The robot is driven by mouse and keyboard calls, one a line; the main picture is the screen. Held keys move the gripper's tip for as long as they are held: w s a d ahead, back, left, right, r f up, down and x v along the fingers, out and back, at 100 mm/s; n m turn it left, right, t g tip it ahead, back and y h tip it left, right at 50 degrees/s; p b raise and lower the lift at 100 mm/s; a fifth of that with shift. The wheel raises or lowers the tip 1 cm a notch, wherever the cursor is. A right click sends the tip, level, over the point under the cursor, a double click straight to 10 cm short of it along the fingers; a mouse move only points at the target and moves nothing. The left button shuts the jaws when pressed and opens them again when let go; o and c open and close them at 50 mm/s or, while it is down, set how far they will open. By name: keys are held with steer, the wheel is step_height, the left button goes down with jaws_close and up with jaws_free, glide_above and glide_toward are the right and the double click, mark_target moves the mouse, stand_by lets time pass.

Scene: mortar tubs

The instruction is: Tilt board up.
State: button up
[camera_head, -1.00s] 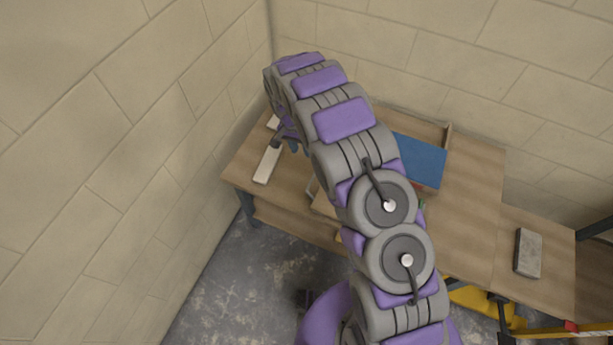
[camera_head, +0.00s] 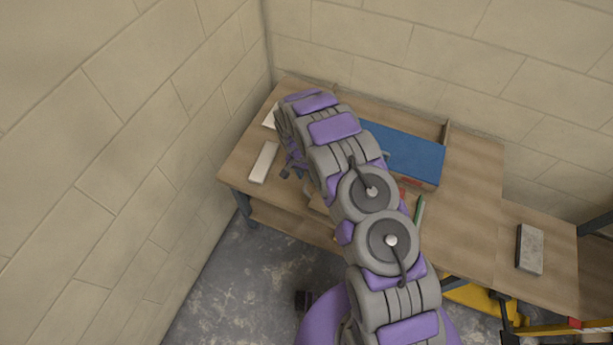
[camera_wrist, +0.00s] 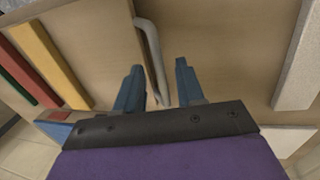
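In the wrist view a flat tan wooden board (camera_wrist: 95,35) lies at the upper left, with a bent grey metal handle (camera_wrist: 150,50) at its right edge. My gripper (camera_wrist: 157,80) has two blue fingers, spread apart, one on each side of the handle's lower end. Whether either finger touches the handle I cannot tell. In the head view my gripper (camera_head: 292,165) is low over the left part of the table, partly behind my arm. Most of the board is hidden there by my arm.
Yellow (camera_wrist: 50,65), red and green bars lie at the board's left. White blocks (camera_head: 264,163) lie on the wooden table (camera_head: 470,200) left of my gripper. A blue-topped box (camera_head: 405,155) stands behind my arm. A grey block (camera_head: 529,248) lies on the right. Walls close the corner.

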steer(key=shift+d+f, duration=0.1)
steer(key=shift+f, duration=0.4)
steer(key=shift+c, duration=0.5)
jaws_close()
